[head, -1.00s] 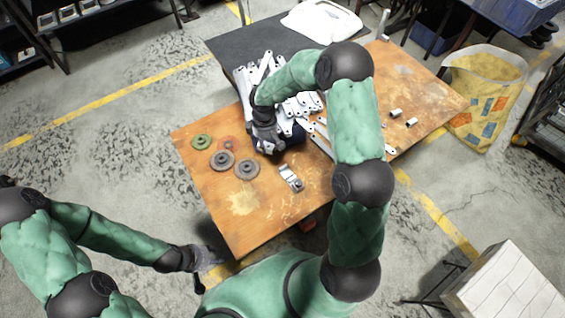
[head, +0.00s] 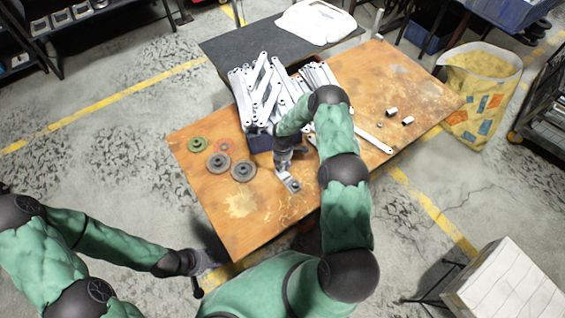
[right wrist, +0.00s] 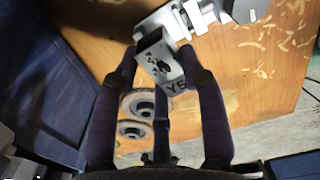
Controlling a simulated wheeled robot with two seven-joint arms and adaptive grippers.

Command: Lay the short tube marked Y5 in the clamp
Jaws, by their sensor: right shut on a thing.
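The short grey metal tube marked Y5 (right wrist: 160,62) is between the fingers of my right gripper (right wrist: 158,72), which is shut on it.
A dark blue bin (head: 260,144) heaped with pale metal bars (head: 262,88) stands behind the clamp. Grey discs (head: 243,171), a green disc (head: 198,144) and a red ring (head: 225,146) lie to the left. Small tubes (head: 391,112) lie at right. The table's near left is bare.

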